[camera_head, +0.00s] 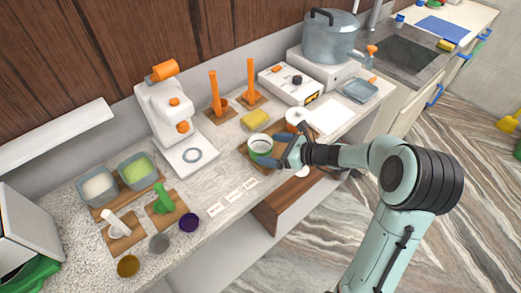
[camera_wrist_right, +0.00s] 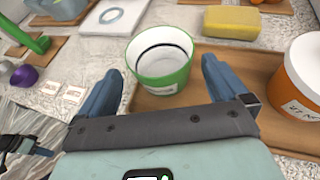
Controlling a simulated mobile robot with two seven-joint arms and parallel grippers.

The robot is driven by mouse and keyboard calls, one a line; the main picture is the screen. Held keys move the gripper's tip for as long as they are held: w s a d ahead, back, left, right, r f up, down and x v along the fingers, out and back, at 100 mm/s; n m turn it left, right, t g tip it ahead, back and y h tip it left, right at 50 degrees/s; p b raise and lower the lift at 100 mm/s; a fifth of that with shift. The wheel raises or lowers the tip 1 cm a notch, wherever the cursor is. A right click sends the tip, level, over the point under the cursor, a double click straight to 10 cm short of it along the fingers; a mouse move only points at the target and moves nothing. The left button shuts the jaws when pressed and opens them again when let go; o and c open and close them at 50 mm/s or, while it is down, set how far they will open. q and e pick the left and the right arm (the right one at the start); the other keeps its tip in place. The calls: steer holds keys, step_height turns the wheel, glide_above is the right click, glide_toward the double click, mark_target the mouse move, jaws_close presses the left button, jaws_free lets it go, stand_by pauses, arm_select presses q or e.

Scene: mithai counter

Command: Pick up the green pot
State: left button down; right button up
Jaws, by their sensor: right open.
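The green pot (camera_head: 260,146) is a small round pot, white inside with a green outer band and a pale label. It stands upright on a brown wooden tray (camera_head: 244,150) on the counter. In the right wrist view the pot (camera_wrist_right: 159,65) sits between and just ahead of the finger tips, and it looks empty. My right gripper (camera_head: 284,150) reaches in from the right, open, with its fingers (camera_wrist_right: 162,85) spread to either side of the pot's near part. I cannot tell whether they touch it.
An orange and white pot (camera_wrist_right: 300,68) stands on the same tray, right of the green one. A yellow sponge-like block (camera_wrist_right: 232,22) lies behind. A white machine (camera_head: 170,115) stands at the left. Small white cards (camera_head: 233,195) lie at the counter's front edge.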

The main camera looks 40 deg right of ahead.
mark_target(252, 147)
steer(key=x, duration=0.5)
steer(key=shift+d+f, duration=0.1)
steer(key=shift+f, duration=0.1)
steer(key=c, duration=0.9)
steer(key=shift+o, duration=0.2)
